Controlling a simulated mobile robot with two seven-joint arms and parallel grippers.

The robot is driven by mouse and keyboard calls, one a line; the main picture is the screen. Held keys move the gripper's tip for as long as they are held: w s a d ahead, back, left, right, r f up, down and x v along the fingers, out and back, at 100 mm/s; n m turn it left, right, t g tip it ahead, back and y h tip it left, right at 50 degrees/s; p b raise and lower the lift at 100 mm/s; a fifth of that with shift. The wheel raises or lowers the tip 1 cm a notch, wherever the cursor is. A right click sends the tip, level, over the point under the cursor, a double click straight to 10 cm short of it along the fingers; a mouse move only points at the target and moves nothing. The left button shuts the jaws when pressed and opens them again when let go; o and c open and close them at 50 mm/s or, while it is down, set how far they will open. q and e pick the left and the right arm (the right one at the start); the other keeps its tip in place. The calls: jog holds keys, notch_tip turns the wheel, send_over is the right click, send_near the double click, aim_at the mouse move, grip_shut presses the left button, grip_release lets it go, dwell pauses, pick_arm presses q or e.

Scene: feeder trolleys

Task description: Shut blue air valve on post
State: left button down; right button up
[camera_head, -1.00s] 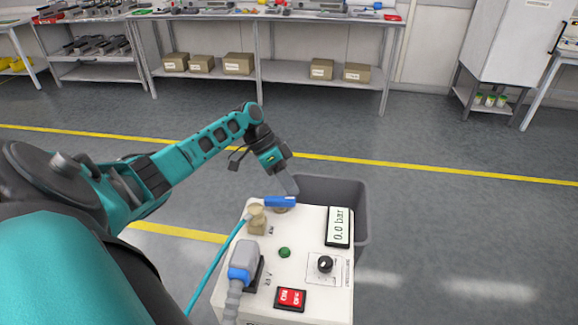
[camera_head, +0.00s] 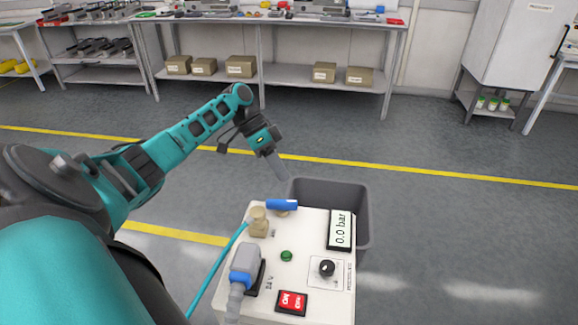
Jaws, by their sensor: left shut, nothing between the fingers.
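The blue air valve handle (camera_head: 282,204) lies crosswise, pointing right, at the back left of the white post top (camera_head: 305,231). A brass-coloured fitting (camera_head: 258,222) with a light blue hose stands beside it. The display (camera_head: 340,229) on the post reads 0.0 bar. My left gripper (camera_head: 284,178) is shut and empty. It is just beyond the blue handle in the picture, near the grey bin's left rim, and looks apart from the handle. My right gripper is not in view.
A grey bin (camera_head: 362,205) stands right behind the post. The post top also carries a grey-blue plug (camera_head: 245,264), a green lamp (camera_head: 286,256), a black knob (camera_head: 327,268) and a red switch (camera_head: 292,301). Open floor lies beyond, up to a workbench (camera_head: 280,75).

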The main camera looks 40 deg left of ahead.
pick_arm(q)
jog(key=v, duration=0.7)
jog(key=shift+a+r, duration=0.1)
dwell(0.4)
